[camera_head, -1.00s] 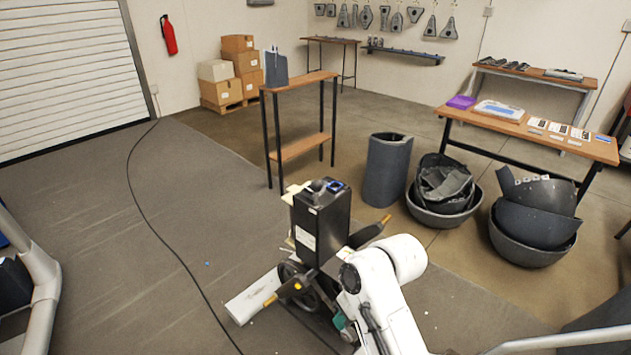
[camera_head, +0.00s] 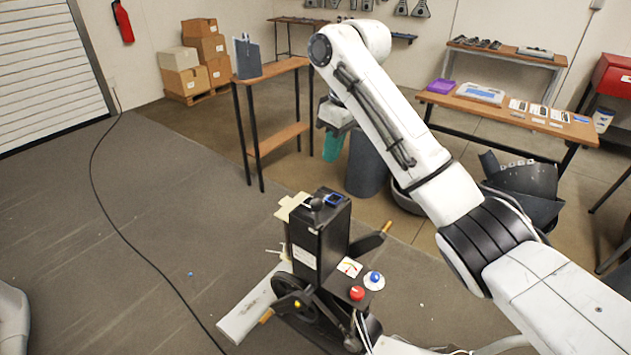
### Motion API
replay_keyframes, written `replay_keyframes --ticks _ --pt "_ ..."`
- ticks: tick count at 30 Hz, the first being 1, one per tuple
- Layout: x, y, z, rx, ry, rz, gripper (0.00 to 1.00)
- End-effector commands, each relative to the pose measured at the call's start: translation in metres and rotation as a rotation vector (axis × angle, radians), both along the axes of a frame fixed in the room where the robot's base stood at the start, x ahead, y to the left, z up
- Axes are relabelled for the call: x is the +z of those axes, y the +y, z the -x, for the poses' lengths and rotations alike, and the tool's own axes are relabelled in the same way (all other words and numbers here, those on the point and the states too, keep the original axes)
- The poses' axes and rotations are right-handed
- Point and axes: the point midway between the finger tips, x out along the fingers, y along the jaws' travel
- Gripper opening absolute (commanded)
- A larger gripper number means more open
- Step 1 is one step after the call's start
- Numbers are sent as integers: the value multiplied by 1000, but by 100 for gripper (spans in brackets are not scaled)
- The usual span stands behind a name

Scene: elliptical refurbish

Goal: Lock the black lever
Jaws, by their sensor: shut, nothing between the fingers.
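The elliptical machine (camera_head: 318,255) stands on the floor at the lower middle, with an upright black housing. A small black knob (camera_head: 316,204), possibly the top of the black lever, sits on the housing beside a blue-framed part (camera_head: 336,200). I cannot tell whether the lever is locked. A black arm with an orange tip (camera_head: 372,241) sticks out to the right of the housing. My gripper (camera_head: 333,148), with teal fingers, points down in the air, above the housing in the picture and apart from it. It is shut and empty.
A red button (camera_head: 357,293) and a blue button (camera_head: 374,278) sit on the machine's right side. A narrow wooden shelf (camera_head: 272,140) and a grey bin (camera_head: 366,170) stand behind. A black cable (camera_head: 110,215) crosses the floor. The left floor is largely clear.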

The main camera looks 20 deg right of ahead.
Motion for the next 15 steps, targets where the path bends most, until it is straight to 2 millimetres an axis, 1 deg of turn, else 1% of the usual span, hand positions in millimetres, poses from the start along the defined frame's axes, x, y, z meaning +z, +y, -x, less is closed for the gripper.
replay_keyframes --ticks 1,4,15 --pt "6 -3 -1 -1 0 6 0" --pt "11 -5 -2 0 1 10 0" --pt "10 -5 -2 0 1 10 0"
